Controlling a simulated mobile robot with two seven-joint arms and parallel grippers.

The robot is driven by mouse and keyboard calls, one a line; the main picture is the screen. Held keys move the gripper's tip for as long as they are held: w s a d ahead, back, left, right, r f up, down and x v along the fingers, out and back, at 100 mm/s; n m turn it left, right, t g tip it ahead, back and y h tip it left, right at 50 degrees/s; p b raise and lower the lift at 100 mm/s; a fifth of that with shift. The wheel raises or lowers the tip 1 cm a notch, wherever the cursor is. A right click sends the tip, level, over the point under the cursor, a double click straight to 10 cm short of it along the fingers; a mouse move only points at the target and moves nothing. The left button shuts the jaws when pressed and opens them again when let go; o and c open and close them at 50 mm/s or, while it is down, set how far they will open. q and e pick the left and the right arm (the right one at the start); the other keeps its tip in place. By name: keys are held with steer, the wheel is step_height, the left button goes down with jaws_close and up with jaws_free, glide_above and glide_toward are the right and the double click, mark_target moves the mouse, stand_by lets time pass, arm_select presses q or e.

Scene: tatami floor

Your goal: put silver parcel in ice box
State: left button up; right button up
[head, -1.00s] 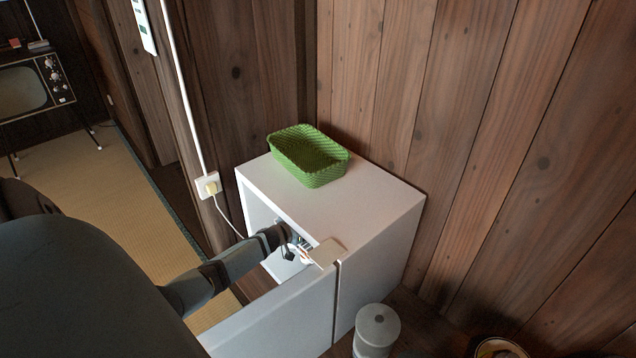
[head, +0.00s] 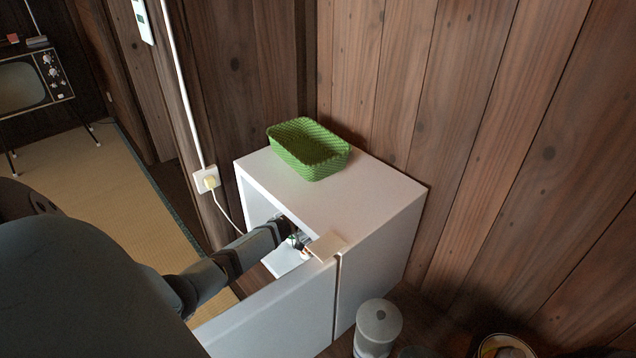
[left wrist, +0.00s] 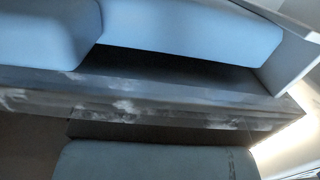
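The ice box is a white cabinet (head: 385,215) with its door (head: 285,318) standing open toward the front left. My left arm reaches in through the opening. My left gripper (head: 298,240) is mostly hidden behind the cabinet's top edge and the door corner, with only small dark and shiny bits showing. In the left wrist view, a dark grey, shiny band with pale blotches (left wrist: 120,100) lies between smooth blue-grey shapes. It may be the silver parcel, but I cannot tell for sure, nor whether the fingers grip it. My right gripper is not in view.
A green woven basket (head: 310,150) stands on top of the ice box. A grey lidded canister (head: 378,325) stands on the floor by the door. A wooden wall is close behind and to the right. A power cord hangs from an outlet (head: 207,180) at left.

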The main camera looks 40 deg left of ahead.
arm_select(q)
steer(key=shift+r, duration=0.15)
steer(key=shift+s+r+p, duration=0.1)
steer(key=shift+s+p, duration=0.25)
steer(key=shift+p, duration=0.05)
steer(key=s+a+r+p, duration=0.1)
steer(key=s+p, duration=0.3)
steer(key=s, duration=0.7)
steer(key=shift+r, duration=0.3)
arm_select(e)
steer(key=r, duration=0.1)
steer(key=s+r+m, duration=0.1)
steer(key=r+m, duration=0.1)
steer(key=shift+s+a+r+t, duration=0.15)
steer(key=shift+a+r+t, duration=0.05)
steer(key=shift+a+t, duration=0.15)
arm_select(q)
steer(key=shift+s, duration=0.2)
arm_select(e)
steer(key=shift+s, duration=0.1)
